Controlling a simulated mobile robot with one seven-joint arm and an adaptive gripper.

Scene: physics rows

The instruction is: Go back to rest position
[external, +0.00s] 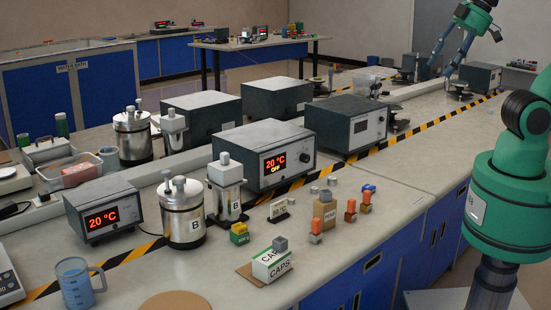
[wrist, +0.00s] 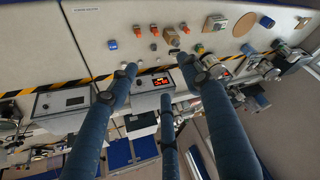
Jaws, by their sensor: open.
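My gripper (external: 462,48) is at the top right of the external view, raised over the far right end of the bench. Its long blue fingers are spread apart with nothing between them. In the wrist view the fingers (wrist: 170,68) reach across the picture, well apart, over a sideways view of the bench. My green arm (external: 510,200) stands at the right of the external view; its middle links are partly out of the picture.
Bare bench lies at the front right.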

